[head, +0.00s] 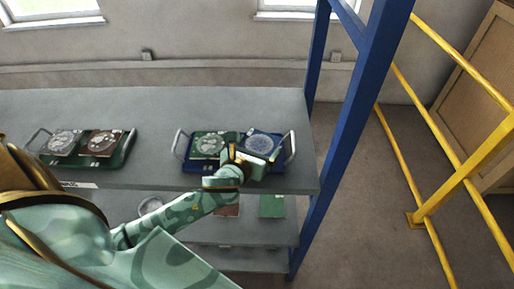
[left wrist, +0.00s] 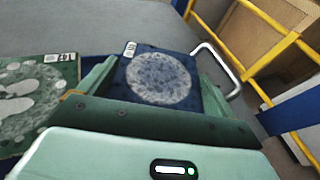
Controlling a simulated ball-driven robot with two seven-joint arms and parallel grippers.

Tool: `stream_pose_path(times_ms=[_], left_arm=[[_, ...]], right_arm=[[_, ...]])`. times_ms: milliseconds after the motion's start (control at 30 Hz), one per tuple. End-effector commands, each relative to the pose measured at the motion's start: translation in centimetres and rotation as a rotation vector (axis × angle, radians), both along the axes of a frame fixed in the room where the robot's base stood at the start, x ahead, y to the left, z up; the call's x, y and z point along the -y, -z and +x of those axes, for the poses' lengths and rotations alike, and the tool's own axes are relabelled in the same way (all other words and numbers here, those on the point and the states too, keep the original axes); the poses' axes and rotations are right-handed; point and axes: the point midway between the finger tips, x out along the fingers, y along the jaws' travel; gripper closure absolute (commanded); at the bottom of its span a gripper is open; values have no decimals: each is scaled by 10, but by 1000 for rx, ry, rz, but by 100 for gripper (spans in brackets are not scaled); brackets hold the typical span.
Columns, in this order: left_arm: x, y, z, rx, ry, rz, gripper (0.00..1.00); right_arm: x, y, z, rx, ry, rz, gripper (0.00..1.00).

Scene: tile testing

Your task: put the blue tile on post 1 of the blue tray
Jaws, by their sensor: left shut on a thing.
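The blue tile (head: 261,144) has a pale round pattern and is at the right side of the blue tray (head: 196,168) on the upper shelf. In the left wrist view the blue tile (left wrist: 160,80) lies between the two fingers, with a small white label at its corner. My left gripper (head: 247,157) is shut on the blue tile from the front. I cannot tell whether the tile touches the tray. A green tile (head: 207,145) is at the tray's left side and also shows in the left wrist view (left wrist: 35,105). The posts are hidden. My right gripper is not in view.
A green tray (head: 118,160) with a grey-patterned tile (head: 64,142) and a brown tile (head: 102,143) stands at the left. A lower shelf (head: 255,235) holds more tiles. A blue upright (head: 352,110) and yellow rails (head: 440,115) stand at the right. The shelf between the trays is clear.

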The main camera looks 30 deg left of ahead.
Motion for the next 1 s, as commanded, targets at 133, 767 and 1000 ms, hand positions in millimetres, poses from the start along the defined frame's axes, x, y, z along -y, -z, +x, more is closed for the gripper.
stream_pose_path(times_ms=[133,767,1000], left_arm=[[0,1,0,1,0,1,37],[8,-15,-49,-3,3,1,0],[15,-30,-96,-3,2,0,0]], right_arm=[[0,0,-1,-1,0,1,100],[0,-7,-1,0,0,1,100],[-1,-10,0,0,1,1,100]])
